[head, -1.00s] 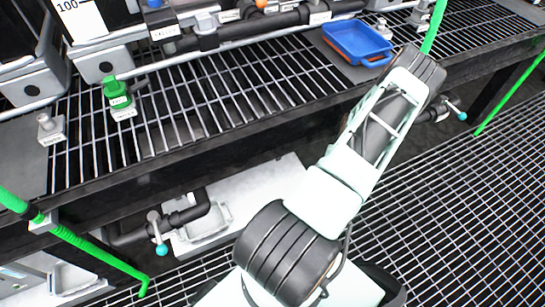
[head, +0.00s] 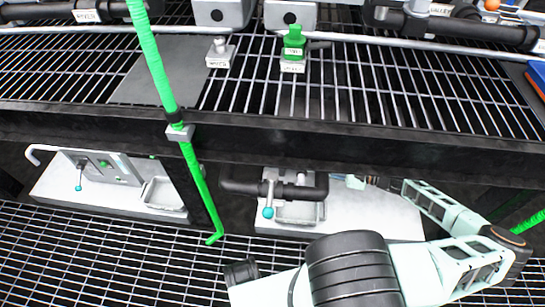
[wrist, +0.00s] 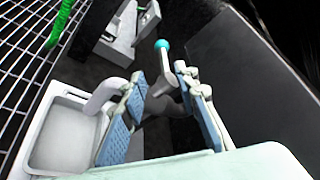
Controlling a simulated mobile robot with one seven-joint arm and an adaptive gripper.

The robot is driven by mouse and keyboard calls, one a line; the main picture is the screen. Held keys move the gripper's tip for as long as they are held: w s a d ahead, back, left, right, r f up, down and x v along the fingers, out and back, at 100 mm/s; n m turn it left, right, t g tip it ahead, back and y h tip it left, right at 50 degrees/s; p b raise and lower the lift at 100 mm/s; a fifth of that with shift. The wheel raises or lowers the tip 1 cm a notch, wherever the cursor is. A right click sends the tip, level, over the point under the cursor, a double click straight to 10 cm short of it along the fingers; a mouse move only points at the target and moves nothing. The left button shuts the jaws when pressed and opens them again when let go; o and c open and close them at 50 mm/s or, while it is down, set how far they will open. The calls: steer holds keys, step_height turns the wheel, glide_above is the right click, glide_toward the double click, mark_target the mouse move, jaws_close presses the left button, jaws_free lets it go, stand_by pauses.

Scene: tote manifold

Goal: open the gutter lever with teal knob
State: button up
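A lever with a teal knob (head: 268,212) hangs on a dark pipe (head: 240,187) below the bench, above a grey basin. In the wrist view the teal knob (wrist: 162,44) shows beyond and between my fingertips, apart from both. My gripper (wrist: 160,74) is open and empty, with blue-padded fingers. In the head view my gripper (head: 352,182) is low under the bench, right of the lever. A second teal-knobbed lever (head: 79,187) is on a grey panel at the left. I cannot read a gutter label.
The bench's dark front beam (head: 300,138) runs above my forearm. A green pole (head: 160,80) slants down left of the lever. The basin (wrist: 65,140) lies left of my fingers in the wrist view. A green valve handle (head: 294,45) stands on the grated bench top.

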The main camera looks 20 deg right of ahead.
steer(key=b+x, duration=0.2)
steer(key=x, duration=0.9)
steer(key=shift+w+b, duration=0.3)
steer(key=shift+b, duration=0.05)
jaws_close()
